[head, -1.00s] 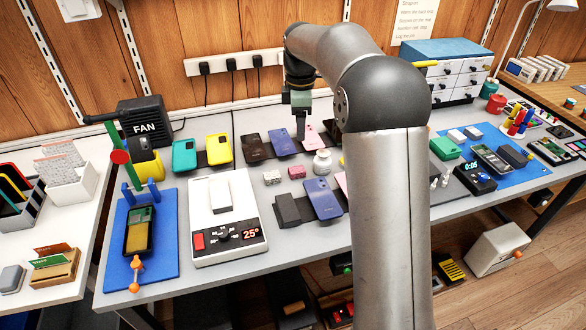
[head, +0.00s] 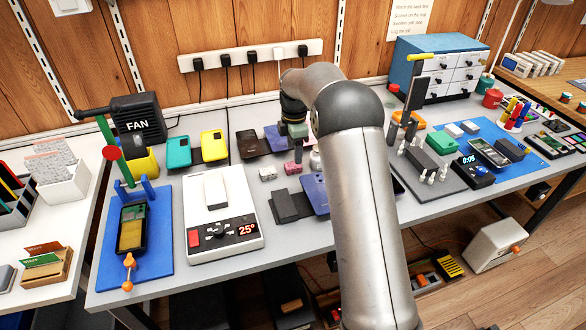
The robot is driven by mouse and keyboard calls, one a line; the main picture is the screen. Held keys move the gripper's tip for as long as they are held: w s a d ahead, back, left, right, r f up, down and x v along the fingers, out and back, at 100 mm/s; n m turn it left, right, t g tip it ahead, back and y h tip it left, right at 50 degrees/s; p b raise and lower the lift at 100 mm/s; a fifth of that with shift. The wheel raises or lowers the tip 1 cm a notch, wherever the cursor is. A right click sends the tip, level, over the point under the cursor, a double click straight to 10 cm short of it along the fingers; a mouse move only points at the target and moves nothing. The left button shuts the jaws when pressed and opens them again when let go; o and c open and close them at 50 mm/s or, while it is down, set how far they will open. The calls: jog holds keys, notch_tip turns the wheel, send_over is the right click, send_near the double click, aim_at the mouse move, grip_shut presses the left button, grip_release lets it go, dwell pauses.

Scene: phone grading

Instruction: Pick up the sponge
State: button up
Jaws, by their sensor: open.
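A green block (head: 440,142) on the right blue mat looks most like a sponge, but I cannot be sure. My gripper (head: 297,155) points down over the middle of the bench, close to the pinkish blocks and left of the green block. Its jaws are open, though the fingers are small and partly lost against the things behind. I cannot see anything held. My forearm hides part of the bench.
A scale-like device with a white block (head: 222,235) stands left of centre. Phones lie near the gripper, including a dark blue one (head: 314,193). A tall stand with a yellow top (head: 415,90) rises right of my arm. The drawer cabinet (head: 445,70) is behind.

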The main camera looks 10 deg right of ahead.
aim_at(293, 164)
jog(key=f, duration=0.4)
jog(key=shift+s+a+f, duration=0.15)
jog(key=shift+s+a, duration=0.05)
jog(key=shift+a, duration=0.05)
jog(key=shift+f, duration=0.55)
jog(key=c, duration=1.1)
jog(key=shift+r, duration=0.5)
notch_tip(293, 164, up, 3)
jog(key=shift+f, duration=0.2)
jog(key=s+r, duration=0.3)
jog(key=s, duration=0.1)
jog(key=s+r, duration=0.3)
jog(key=s, duration=0.2)
jog(key=s+r+b, duration=0.1)
jog(key=s+r, duration=0.2)
jog(key=s, duration=0.2)
jog(key=shift+r, duration=0.25)
